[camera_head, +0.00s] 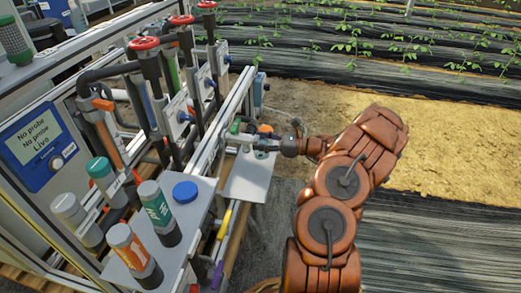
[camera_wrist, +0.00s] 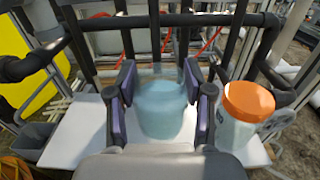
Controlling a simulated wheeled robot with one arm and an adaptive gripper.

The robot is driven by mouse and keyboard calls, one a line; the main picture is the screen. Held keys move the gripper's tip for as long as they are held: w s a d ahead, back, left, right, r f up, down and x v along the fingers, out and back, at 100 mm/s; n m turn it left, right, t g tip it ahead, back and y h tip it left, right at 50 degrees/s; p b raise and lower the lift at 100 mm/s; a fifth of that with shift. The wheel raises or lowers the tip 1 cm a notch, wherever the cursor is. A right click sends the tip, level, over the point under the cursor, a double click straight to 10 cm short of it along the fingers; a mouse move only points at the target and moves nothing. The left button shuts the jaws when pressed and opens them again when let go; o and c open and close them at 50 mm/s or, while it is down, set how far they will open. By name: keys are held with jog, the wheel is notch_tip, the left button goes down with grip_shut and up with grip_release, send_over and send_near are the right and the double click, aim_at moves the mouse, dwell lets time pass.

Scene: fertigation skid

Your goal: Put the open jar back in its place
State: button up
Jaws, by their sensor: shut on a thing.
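In the wrist view my gripper (camera_wrist: 163,97) has its dark pads on both sides of an open, clear jar (camera_wrist: 163,112) with pale blue contents. The jar looks upright and has no lid. It is over or on a white shelf (camera_wrist: 75,138); I cannot tell whether its base touches. In the head view my gripper (camera_head: 262,144) reaches left over the same white shelf (camera_head: 250,182), and the jar cannot be made out clearly there.
A clear jar with an orange lid (camera_wrist: 248,100) stands close right of my gripper. Dark pipes (camera_wrist: 185,20) run behind the shelf. In the head view, a blue round cap (camera_head: 185,191) and several capped probes (camera_head: 134,250) are on a nearer grey ledge (camera_head: 203,207).

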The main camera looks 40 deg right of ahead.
jog(key=shift+w+f+b, duration=0.15)
jog(key=shift+f+b, duration=0.3)
jog(key=shift+f, duration=0.45)
jog(key=shift+w+f+b, duration=0.15)
jog(key=shift+f+b, duration=0.25)
jog(key=shift+f, duration=0.5)
jog(key=shift+f, duration=0.1)
jog(key=o, duration=1.4)
jog(key=shift+c, duration=0.2)
jog(key=p+v, duration=0.3)
jog(key=v, duration=0.9)
jog(key=shift+s, duration=0.1)
